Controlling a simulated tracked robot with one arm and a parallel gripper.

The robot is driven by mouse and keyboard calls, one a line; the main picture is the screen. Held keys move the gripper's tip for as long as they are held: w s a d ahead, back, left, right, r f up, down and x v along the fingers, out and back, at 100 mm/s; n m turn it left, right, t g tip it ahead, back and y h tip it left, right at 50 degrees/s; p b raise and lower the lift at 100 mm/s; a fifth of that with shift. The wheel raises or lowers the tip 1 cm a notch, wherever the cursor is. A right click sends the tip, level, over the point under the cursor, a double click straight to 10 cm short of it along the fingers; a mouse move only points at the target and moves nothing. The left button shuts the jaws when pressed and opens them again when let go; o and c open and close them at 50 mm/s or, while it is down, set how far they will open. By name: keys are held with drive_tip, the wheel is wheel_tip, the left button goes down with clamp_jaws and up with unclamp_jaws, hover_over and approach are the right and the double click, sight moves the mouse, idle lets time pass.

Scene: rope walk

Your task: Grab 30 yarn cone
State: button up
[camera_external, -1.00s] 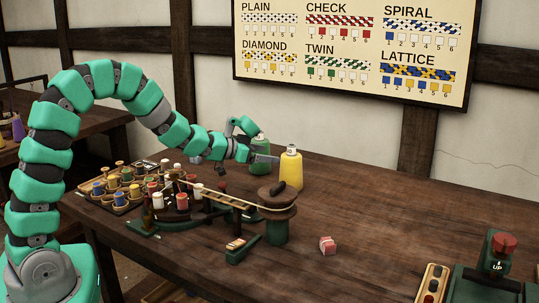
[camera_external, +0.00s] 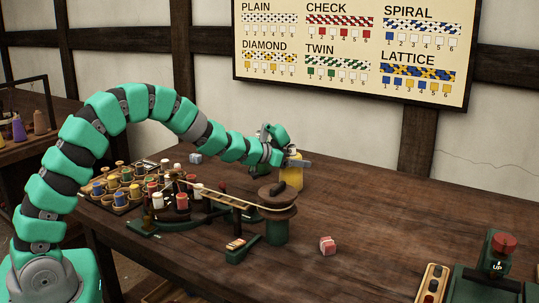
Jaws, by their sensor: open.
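Several yarn cones stand on a side table at the far left, among them a purple cone (camera_external: 18,129) and a brown cone (camera_external: 40,122). Their labels are too small to read, so I cannot tell which is number 30. My gripper (camera_external: 294,151) is open at the back of the main table, far to the right of these cones. It is in front of a yellow bottle-like container (camera_external: 291,178) and hides its upper part. I cannot tell whether they touch. A green bottle behind my gripper is mostly hidden.
A tray of coloured bobbins (camera_external: 125,186) and a braiding device with a green post (camera_external: 277,229) fill the table's left and middle. A green box with a red knob (camera_external: 503,243) stands front right. The back right is clear.

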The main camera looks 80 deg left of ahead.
drive_tip(key=shift+w, duration=0.3)
drive_tip(key=c, duration=1.2)
